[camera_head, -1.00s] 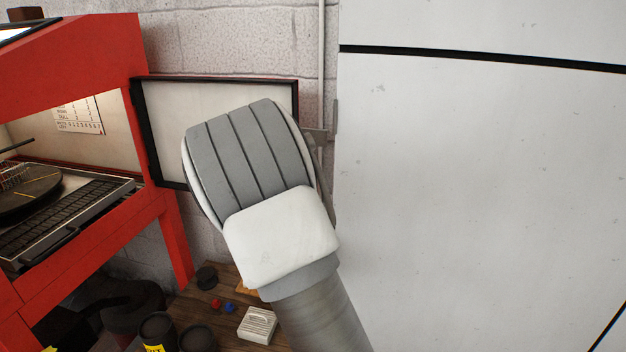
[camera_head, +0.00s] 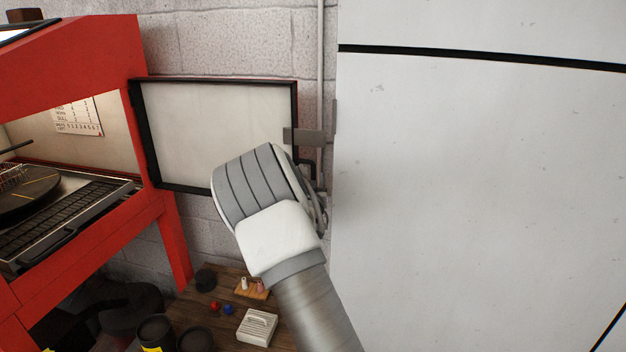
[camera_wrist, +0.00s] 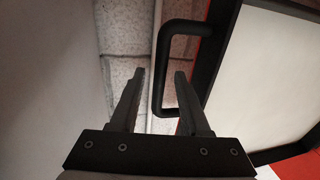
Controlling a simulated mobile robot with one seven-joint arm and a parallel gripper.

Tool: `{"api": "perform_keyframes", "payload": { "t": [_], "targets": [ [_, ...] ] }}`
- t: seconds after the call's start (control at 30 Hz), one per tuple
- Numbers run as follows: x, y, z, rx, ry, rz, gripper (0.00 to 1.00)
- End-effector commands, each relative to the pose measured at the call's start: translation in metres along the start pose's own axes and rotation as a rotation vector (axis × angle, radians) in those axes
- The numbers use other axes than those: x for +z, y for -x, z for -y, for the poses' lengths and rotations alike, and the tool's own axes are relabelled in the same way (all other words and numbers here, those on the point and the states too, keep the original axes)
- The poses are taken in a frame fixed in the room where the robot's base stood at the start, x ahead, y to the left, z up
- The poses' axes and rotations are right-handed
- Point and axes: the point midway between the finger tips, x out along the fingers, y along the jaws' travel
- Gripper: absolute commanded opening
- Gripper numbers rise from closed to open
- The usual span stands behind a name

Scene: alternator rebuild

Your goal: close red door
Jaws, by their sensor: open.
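The red cabinet (camera_head: 168,215) stands at the left in the head view with its door (camera_head: 215,125) swung wide open to the right. The door shows a pale inner panel in a black frame with a thin red edge. Its black handle (camera_head: 309,168) is at the far edge, partly hidden by my wrist. In the wrist view, the handle (camera_wrist: 160,70) appears in the gap between the fingertips of my gripper (camera_wrist: 159,74), which is open. I cannot tell whether the fingers reach around it in depth. In the head view my wrist hides the fingers.
A tall white cabinet (camera_head: 480,190) fills the right side, close to my arm. A grey plate (camera_head: 303,136) sits at the door's free edge. Below is a wooden surface (camera_head: 215,325) with a white box (camera_head: 257,327) and dark cups. A brick wall (camera_head: 240,40) is behind.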

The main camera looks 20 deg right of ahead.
Motion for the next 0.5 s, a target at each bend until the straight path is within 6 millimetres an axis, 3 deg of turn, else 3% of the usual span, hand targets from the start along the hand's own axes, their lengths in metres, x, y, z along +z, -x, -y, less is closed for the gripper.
{"api": "perform_keyframes", "payload": {
  "t": [0.4, 0.5],
  "targets": [
    [0.0001, -0.007, -0.0001, 0.0, 0.0, 0.001, 0.46],
    [0.0, -0.0069, -0.0001, 0.0, 0.0, 0.001, 0.3]
  ]
}}
